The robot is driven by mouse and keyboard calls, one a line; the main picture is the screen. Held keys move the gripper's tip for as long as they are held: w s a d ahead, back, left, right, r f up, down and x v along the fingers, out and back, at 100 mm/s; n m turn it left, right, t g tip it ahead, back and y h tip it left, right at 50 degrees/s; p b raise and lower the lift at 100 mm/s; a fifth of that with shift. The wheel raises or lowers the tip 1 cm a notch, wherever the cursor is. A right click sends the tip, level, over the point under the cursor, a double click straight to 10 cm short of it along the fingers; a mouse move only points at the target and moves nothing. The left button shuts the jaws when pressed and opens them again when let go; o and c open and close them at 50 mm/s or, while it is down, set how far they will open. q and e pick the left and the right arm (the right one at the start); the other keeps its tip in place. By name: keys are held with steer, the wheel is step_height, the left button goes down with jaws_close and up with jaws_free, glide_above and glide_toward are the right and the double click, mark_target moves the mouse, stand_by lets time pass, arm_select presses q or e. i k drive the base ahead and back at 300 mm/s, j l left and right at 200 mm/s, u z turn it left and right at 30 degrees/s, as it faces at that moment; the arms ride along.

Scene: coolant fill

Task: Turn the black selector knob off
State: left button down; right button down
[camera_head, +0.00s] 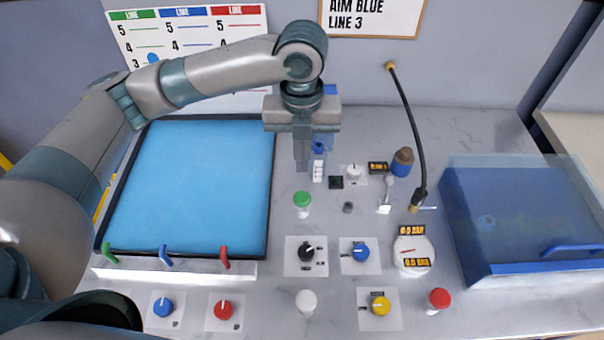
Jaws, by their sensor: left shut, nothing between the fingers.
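The black selector knob (307,253) sits on a white square plate (293,268) near the middle front of the bench, with a light pointer mark on its top. My left gripper (302,168) comes down from above, behind the knob and beyond the green button. Its fingers are together and hold nothing. It is apart from the black knob. My right gripper does not show.
A green button (302,199) stands between my left gripper and the black knob. A blue knob (361,252) is right of it, and a white button (306,302) in front. A blue-filled tray (200,185) lies left. A gauge (413,246) stands further right.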

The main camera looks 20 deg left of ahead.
mark_target(306, 252)
steer(key=k, duration=2)
